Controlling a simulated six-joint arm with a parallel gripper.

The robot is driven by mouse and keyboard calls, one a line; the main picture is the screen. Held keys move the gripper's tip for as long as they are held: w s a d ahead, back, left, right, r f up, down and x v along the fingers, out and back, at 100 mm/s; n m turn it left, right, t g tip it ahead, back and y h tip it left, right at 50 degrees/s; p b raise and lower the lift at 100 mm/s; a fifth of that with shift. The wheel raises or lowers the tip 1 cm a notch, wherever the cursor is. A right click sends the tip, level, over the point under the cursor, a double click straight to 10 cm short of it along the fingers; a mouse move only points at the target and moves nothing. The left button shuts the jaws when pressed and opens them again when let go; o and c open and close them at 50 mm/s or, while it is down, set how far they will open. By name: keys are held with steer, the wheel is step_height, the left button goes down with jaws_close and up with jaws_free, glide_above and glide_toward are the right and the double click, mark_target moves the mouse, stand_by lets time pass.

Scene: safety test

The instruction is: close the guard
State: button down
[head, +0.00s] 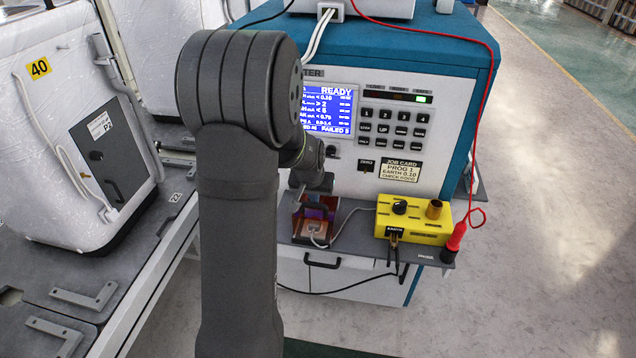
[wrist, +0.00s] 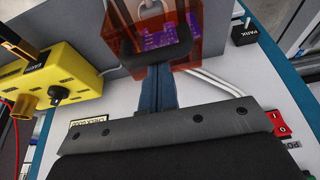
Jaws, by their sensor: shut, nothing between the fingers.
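The guard (head: 327,202) is a clear orange cover with a dark handle, on the grey shelf in front of the tester. It also shows in the wrist view (wrist: 209,22), at the top, with purple reflections or parts behind it. My gripper (wrist: 157,70) is shut and empty. Its fingertips are at the bar of the dark handle (wrist: 160,54); I cannot tell whether they touch it. In the head view my gripper (head: 299,190) is just above and left of the guard, partly hidden by my arm. How far the guard stands open is unclear.
The tester (head: 440,120) stands behind, its screen (head: 328,107) showing READY. A yellow box (head: 425,228) labelled EARTH and a red probe (head: 456,236) with cable are right of the guard. White cables run beside it. White-wrapped appliances (head: 70,120) stand left.

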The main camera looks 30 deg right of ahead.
steer(key=shift+s+a, duration=0.85)
steer(key=shift+s, duration=0.05)
steer(key=v, duration=1)
steer(key=shift+w, duration=0.1)
steer(key=x, duration=1)
steer(key=shift+f, duration=0.15)
steer(key=shift+w+d, duration=0.35)
steer(key=shift+d, duration=0.1)
steer(key=shift+w+d, duration=0.45)
